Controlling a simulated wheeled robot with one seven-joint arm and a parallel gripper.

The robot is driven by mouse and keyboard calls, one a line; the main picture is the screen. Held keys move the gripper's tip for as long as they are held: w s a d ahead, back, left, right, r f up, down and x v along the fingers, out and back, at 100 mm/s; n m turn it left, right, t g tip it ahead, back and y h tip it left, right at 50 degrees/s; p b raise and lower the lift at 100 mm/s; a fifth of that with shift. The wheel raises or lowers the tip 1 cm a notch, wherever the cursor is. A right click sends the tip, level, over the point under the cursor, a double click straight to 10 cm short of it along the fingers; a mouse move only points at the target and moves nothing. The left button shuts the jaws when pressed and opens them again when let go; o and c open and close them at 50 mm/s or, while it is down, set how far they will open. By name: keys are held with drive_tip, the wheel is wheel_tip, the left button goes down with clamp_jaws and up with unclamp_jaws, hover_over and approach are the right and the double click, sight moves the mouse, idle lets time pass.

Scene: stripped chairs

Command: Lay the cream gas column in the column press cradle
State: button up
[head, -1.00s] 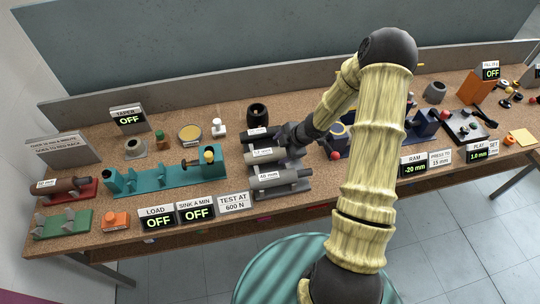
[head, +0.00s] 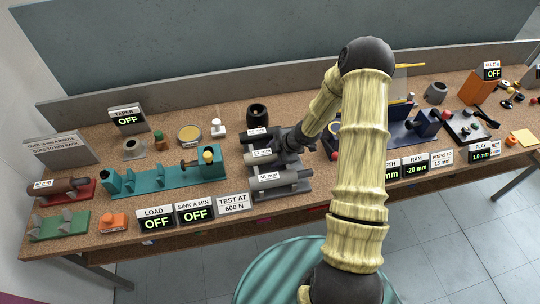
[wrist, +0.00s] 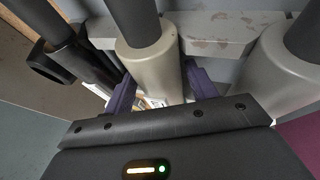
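The cream gas column (head: 262,157) lies in the middle of a grey rack, between a black column (head: 257,134) and a grey column (head: 275,179). In the wrist view the cream column (wrist: 153,75) is between the two purple fingers of my gripper (wrist: 162,92). The fingers are apart, one on each side of it; contact is not clear. In the head view my gripper (head: 291,141) is at the rack, partly hidden by its own wrist. The teal press (head: 175,176) stands left of the rack, with empty V-shaped cradle supports and a yellow-and-black part at its right end.
Display signs (head: 195,212) line the front edge below the press. A red stand (head: 82,192) with a brown column and a green V-block stand (head: 58,226) are at the far left. Small parts stand behind the press. A blue fixture (head: 405,130) is on the right.

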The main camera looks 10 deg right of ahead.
clamp_jaws()
drive_tip(key=shift+r, duration=0.15)
